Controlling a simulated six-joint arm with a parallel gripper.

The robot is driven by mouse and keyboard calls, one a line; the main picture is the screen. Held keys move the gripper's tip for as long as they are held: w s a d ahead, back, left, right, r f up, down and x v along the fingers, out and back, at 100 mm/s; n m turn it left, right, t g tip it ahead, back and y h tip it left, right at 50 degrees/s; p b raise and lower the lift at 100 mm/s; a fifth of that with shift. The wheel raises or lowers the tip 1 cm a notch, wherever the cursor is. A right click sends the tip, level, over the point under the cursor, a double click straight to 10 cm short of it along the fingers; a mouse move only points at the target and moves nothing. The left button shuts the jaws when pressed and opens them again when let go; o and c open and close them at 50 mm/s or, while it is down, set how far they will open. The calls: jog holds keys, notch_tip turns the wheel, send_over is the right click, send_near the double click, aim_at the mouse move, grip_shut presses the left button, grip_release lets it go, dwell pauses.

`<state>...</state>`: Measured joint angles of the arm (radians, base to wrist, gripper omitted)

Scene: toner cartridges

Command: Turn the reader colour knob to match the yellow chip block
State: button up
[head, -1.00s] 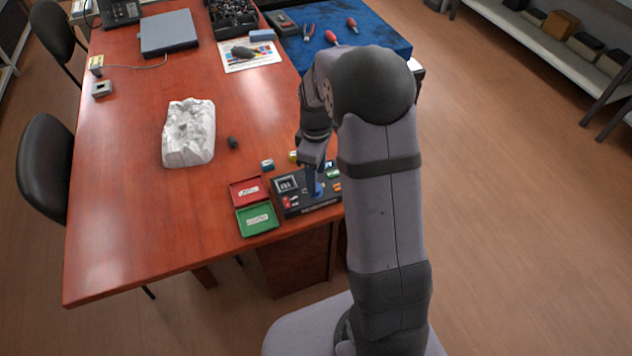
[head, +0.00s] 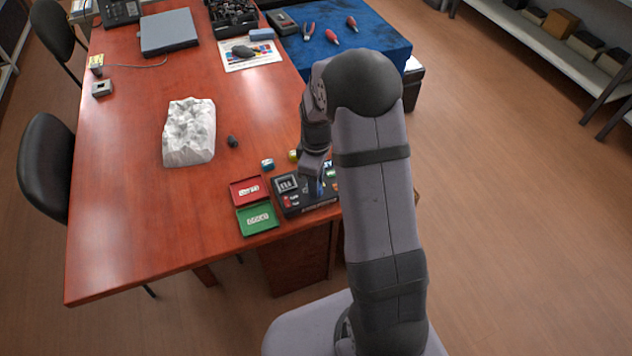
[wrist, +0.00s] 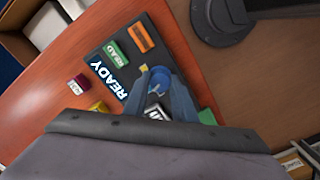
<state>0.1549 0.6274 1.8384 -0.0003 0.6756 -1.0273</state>
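The black reader (head: 291,205) sits near the table's front edge. The wrist view shows its READY display (wrist: 112,80), a green READ button (wrist: 115,54) and an orange button (wrist: 141,32). The round blue knob (wrist: 158,74) lies between my gripper's blue-grey fingertips (wrist: 160,80); whether they press on it is unclear. In the head view my gripper (head: 316,187) is low over the reader and mostly hidden by its own wrist. The yellow chip block (head: 293,155) stands behind the reader; a yellow block also shows in the wrist view (wrist: 98,107).
A red tray (head: 236,199) and a green tray (head: 243,229) stand left of the reader. The table's left front is clear.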

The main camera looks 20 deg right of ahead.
jog(key=shift+m, duration=0.4)
jog(key=m+p, duration=0.1)
jog(key=m, duration=0.1)
jog(key=shift+r+m, duration=0.1)
jog(key=shift+m, duration=0.2)
jog(key=m+p, duration=0.1)
jog(key=m, duration=0.3)
jog(key=shift+m, duration=0.3)
jog(key=m, duration=0.4)
jog(key=shift+p, duration=0.35)
jog(key=shift+w+m, duration=0.1)
jog(key=shift+m, duration=1.8)
jog(key=o, duration=1)
jog(key=shift+o, duration=0.2)
